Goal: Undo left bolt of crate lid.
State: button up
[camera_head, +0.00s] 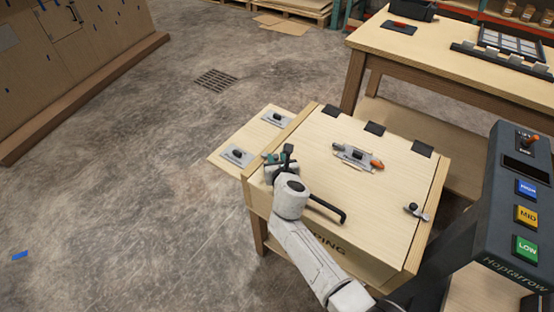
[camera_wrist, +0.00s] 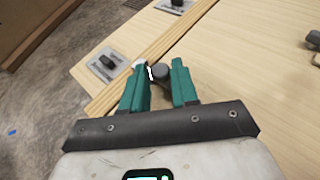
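The wooden crate lid (camera_head: 325,122) is down on the crate. The left bolt (camera_wrist: 160,73) has a dark round knob and a light metal end near the lid's left edge. In the wrist view the knob sits between the two teal fingers of my gripper (camera_wrist: 159,66), with a visible gap on at least the right side. My gripper also shows in the head view (camera_head: 281,160), over the lid's left front corner, and hides most of the left bolt there. The right bolt (camera_head: 415,210) has a dark knob near the lid's right front corner.
A black bar handle (camera_head: 328,208) is at the lid's front. A plate with an orange-ended lever (camera_head: 358,157) lies mid-lid. A side shelf (camera_head: 220,162) holds two plates with dark knobs. A button console (camera_head: 500,215) stands at right; a workbench (camera_head: 430,50) stands behind.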

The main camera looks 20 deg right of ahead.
grip_shut()
jog(key=shift+s+d+r+p, duration=0.15)
jog(key=shift+s+d+p, duration=0.6)
jog(key=shift+s+p, duration=0.2)
jog(key=shift+s+d, duration=0.15)
jog(key=shift+s, duration=0.1)
jog(key=shift+f, duration=0.25)
jog(key=shift+o, duration=2.1)
grip_release()
jog(key=shift+r, duration=0.1)
jog(key=p+v, duration=0.4)
jog(key=v, duration=0.7)
jog(key=shift+p, duration=0.4)
